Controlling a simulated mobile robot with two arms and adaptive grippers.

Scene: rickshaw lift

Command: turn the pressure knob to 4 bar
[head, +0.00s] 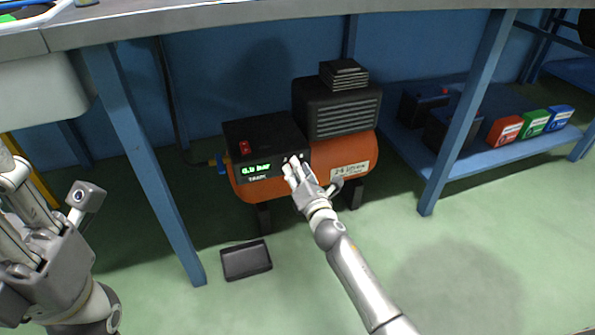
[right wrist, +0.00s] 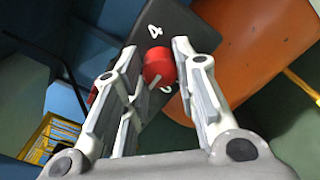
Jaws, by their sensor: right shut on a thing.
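An orange compressor (head: 250,190) with a black control box (head: 262,130) stands under the bench. A green display (head: 256,168) on the box ends in "bar"; its digits are too blurred to read surely. My right gripper (head: 291,163) is at the right end of the panel and hides the knob in the head view. In the right wrist view the red pressure knob (right wrist: 158,66) sits between the fingertips, gripped. A white "4" (right wrist: 154,31) shows beside it; another mark is partly hidden. My left gripper (head: 48,180) is apart from the compressor, fingers spread and empty.
The bench top (head: 240,18) runs above the compressor, with blue legs (head: 148,165) on either side. A small black tray (head: 246,260) lies on the green floor. A low blue shelf (head: 480,160) at right holds black cases and coloured boxes (head: 533,123).

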